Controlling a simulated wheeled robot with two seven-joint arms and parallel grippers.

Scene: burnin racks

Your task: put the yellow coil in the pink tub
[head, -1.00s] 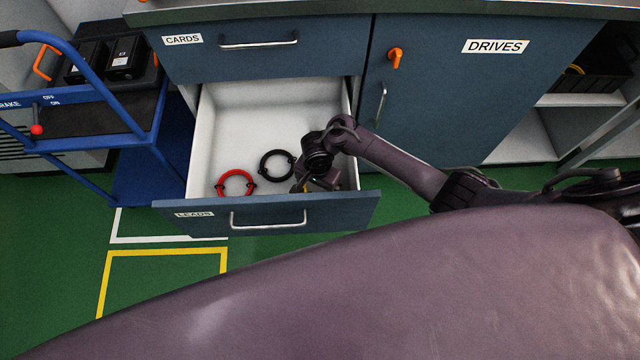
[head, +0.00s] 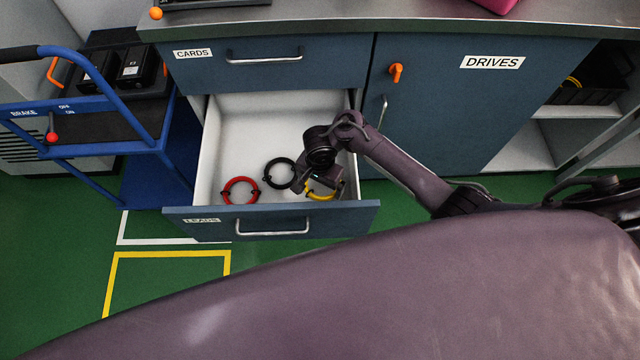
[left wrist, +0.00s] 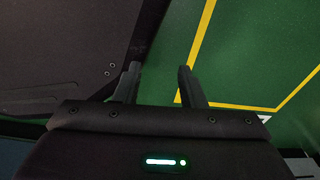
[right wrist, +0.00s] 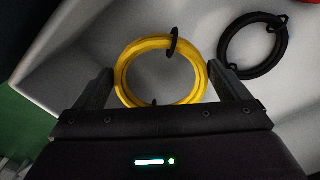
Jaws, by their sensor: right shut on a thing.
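The yellow coil (head: 322,196) is at the right of the open drawer, partly hidden by my right gripper (head: 318,184). In the right wrist view the coil (right wrist: 122,76) lies between the two fingers of my right gripper (right wrist: 160,88), which is shut on it across its width. I cannot tell whether the coil touches the drawer floor. A pink thing (head: 497,4), likely the pink tub, shows at the top edge on the counter, mostly cut off. My left gripper (left wrist: 158,88) is open and empty over the floor, outside the head view.
The open LEADS drawer (head: 235,130) also holds a red coil (head: 228,199) and a black coil (head: 267,172). Above it are the shut CARDS drawer (head: 300,75) and the counter (head: 400,24). An orange knob (head: 396,72) sticks out of the DRIVES door. A blue trolley (head: 160,170) stands left.

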